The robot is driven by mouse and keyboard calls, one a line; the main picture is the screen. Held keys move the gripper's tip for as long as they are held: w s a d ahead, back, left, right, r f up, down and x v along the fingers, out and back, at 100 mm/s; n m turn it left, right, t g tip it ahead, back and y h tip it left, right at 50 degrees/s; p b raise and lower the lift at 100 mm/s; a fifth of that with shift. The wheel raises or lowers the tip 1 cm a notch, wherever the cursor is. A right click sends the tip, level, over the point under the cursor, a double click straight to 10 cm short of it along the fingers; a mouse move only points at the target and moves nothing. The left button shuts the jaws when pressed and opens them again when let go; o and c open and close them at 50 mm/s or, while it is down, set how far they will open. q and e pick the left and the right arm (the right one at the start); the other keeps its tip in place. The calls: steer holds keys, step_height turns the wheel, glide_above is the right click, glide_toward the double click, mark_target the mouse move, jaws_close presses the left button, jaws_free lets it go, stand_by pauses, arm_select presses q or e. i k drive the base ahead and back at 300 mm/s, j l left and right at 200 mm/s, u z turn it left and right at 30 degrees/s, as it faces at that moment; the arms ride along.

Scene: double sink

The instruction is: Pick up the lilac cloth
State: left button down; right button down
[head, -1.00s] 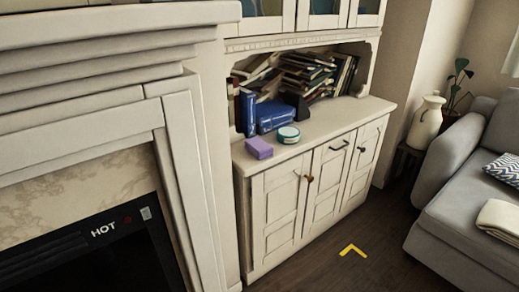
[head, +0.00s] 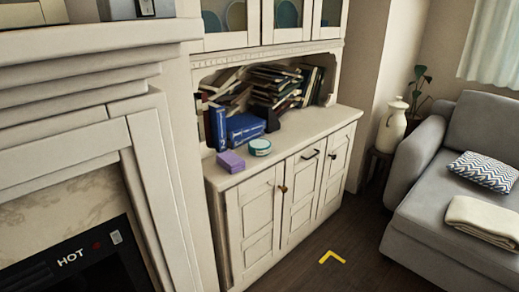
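A lilac block-shaped thing (head: 231,162), which looks like the folded lilac cloth, lies on the white cabinet's counter (head: 310,126) near its left front corner. A round teal and white tin (head: 260,147) sits just to its right. Neither of my grippers shows in the head view, so I cannot see their state.
Blue books (head: 244,128) and a pile of books stand behind on the counter. A white fireplace (head: 150,165) is at left. A grey sofa (head: 440,215) with a cream blanket (head: 484,219) is at right. A yellow corner mark (head: 332,257) lies on the open dark floor.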

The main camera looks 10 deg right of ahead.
mark_target(228, 160)
steer(key=i+l+u, duration=0.15)
steer(key=u, duration=0.45)
steer(key=i+l+u, duration=0.2)
steer(key=l, duration=0.15)
steer(key=i+l+u, duration=0.2)
steer(key=l, duration=0.15)
steer(key=i+l, duration=0.15)
steer(key=l, duration=0.3)
steer(key=i+l+u, duration=0.1)
steer(key=l, duration=0.35)
steer(key=i+l, duration=0.1)
steer(key=l, duration=0.35)
steer(key=i+l+u, duration=0.15)
steer(key=l, duration=0.75)
steer(key=i+u, duration=0.05)
